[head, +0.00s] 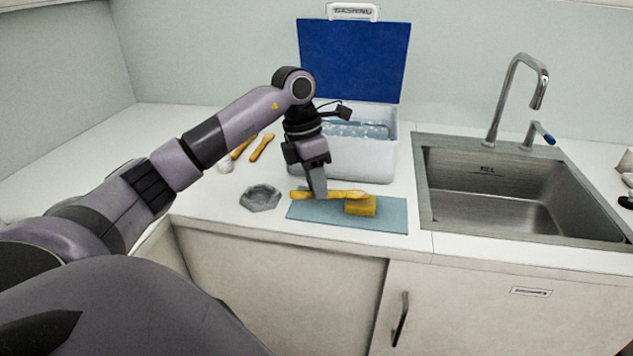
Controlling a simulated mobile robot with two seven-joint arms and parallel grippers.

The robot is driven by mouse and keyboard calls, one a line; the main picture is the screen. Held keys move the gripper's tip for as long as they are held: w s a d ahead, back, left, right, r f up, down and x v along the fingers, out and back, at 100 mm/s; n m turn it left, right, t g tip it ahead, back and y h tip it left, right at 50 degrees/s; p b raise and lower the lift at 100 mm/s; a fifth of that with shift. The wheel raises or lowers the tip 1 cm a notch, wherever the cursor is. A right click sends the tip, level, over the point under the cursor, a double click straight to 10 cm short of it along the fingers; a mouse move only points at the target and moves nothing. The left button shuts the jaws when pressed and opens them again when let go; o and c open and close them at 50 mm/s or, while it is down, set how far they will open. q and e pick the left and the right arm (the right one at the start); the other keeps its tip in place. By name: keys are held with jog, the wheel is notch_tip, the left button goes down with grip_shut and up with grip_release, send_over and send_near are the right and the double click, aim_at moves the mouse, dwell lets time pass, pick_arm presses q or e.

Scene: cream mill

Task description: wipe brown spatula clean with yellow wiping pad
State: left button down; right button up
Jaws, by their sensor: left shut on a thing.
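The spatula (343,194), yellow-brown in the picture, lies roughly level over the blue mat (308,211). My left gripper (318,193) points down and is shut on the spatula left of its middle. The yellow wiping pad (361,207) is a small block on the right half of the mat. The spatula's right end is over or against the pad's top edge; I cannot tell if they touch. The gripper fingers hide part of the spatula. My right gripper is not in view.
A grey angular dish (262,198) stands left of the mat. Two yellow-brown utensils (262,147) and a small white object (225,166) lie further back left. A white box (362,160) with a raised blue lid (353,58) stands behind. The sink (490,200) and faucet (518,85) are right.

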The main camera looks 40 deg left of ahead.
pick_arm(q)
jog(key=shift+f, duration=0.5)
dwell(1.0)
jog(key=shift+s+a+f, duration=0.1)
jog(key=shift+s+a, duration=0.35)
jog(key=shift+s, duration=0.3)
jog(key=shift+w+d+r, duration=0.2)
jog(key=shift+w+d, duration=0.05)
jog(key=shift+w, duration=0.1)
jog(key=shift+w+d+p, duration=0.15)
jog(key=shift+w+p, duration=0.15)
jog(key=shift+w, duration=0.1)
jog(key=shift+s+a+f, duration=0.15)
jog(key=shift+s+a, duration=0.2)
jog(key=shift+s, duration=0.35)
